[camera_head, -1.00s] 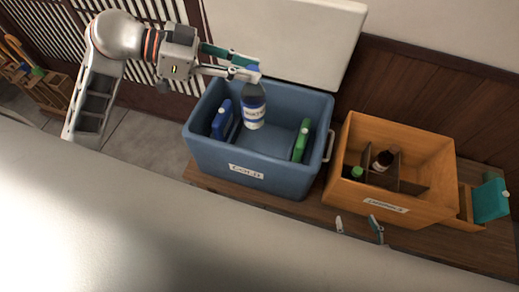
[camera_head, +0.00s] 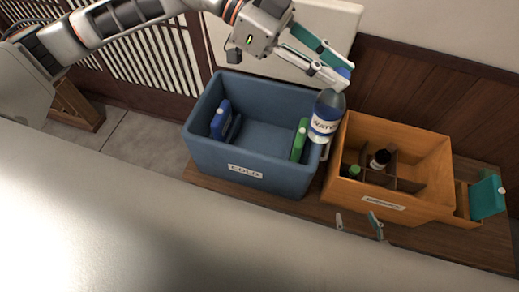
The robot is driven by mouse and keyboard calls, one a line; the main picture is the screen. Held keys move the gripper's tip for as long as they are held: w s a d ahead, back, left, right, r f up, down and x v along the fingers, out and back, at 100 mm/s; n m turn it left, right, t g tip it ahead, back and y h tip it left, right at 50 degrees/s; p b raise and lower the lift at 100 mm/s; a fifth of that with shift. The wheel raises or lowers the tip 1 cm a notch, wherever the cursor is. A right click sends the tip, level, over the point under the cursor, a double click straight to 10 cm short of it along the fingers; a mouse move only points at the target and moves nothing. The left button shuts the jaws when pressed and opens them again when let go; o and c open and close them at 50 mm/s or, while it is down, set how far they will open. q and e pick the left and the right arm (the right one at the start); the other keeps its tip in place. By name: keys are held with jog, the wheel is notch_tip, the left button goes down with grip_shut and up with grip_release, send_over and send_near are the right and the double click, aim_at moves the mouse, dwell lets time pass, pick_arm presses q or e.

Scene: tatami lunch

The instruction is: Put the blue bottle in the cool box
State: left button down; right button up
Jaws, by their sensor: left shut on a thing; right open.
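The blue bottle (camera_head: 326,115) has a blue cap and a white and blue label reading "WATER". My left gripper (camera_head: 338,75) is shut on its top. The bottle hangs upright in front of the right wall of the cool box in the picture, near the gap to the wooden crate; its exact height is hard to tell. The cool box (camera_head: 210,160) is a blue open bin labelled "COLD", with its pale lid raised behind. My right gripper (camera_head: 358,222) is open and empty at the front edge of the wooden bench; only its fingertips show.
A blue pack (camera_head: 221,120) stands at the cool box's left wall and a green pack (camera_head: 299,140) at its right. Its middle floor is clear. The orange wooden crate (camera_head: 430,205) holds dark bottles between dividers. A teal container (camera_head: 488,197) stands right of it.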

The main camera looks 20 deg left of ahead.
pick_arm(q)
jog(key=shift+w+d+f, duration=0.15)
jog(key=shift+w+d, duration=0.15)
jog(key=w+a+f+n+t+y, duration=0.1)
jog(key=w+a+f+n+t, duration=0.15)
jog(key=w+a+f, duration=0.35)
jog(key=w+a+f+n+t, duration=0.25)
jog(key=w+f, duration=0.25)
jog(key=f, duration=0.3)
jog(key=w+a+f+n+t+y, duration=0.1)
jog(key=w+a+f+n+t, duration=0.15)
jog(key=w+a+f, duration=0.35)
notch_tip(320, 180, down, 21)
jog(key=s+d+b, duration=0.1)
jog(key=b, duration=0.5)
jog(key=shift+d, duration=0.3)
